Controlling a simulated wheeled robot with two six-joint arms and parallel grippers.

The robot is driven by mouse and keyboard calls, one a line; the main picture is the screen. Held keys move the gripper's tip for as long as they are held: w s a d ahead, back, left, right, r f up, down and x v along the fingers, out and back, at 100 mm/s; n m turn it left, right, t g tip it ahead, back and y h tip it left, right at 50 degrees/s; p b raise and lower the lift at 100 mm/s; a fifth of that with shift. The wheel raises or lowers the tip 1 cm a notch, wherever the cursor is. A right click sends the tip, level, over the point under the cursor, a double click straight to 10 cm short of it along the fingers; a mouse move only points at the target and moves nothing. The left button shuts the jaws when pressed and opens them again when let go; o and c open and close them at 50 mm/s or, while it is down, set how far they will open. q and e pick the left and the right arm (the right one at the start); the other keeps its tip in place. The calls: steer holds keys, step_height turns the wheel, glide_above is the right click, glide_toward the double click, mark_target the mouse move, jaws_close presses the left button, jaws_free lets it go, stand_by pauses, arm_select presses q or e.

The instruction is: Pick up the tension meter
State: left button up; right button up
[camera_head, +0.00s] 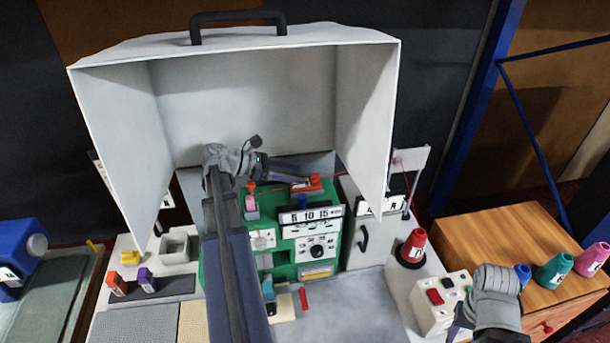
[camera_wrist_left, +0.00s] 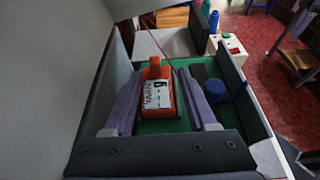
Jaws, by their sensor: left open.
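I take the tension meter to be the small orange-red device with a white face and dark marks (camera_wrist_left: 157,95) in the left wrist view. It lies on a green surface. My left gripper (camera_wrist_left: 160,76) is open, with one purple-grey finger on each side of the device; contact is not clear. In the head view, the device (camera_head: 314,182) shows at the top of the green panel, partly hidden by the left gripper (camera_head: 303,178). My right gripper (camera_head: 468,316) is at lower right, away from the device; its jaws are unclear.
A large pale hood (camera_head: 240,100) surrounds my left arm above and at both sides. A red thread (camera_head: 385,190) runs right from the device. A blue round knob (camera_wrist_left: 235,107) is right of the fingers. A red cone (camera_head: 414,242) and a switch box (camera_head: 436,300) stand at right.

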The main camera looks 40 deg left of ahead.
mark_target(317, 174)
arm_select(q)
steer(key=shift+w+a, duration=0.2)
steer(key=shift+w, duration=0.05)
steer(key=shift+w+d, duration=0.1)
steer(key=shift+d, duration=0.15)
steer(key=shift+a+b+x, duration=0.25)
steer(key=shift+b+x, duration=1.4)
steer(key=shift+x, duration=2)
steer(key=shift+w+f, duration=0.1)
steer(key=shift+f, duration=0.05)
jaws_close()
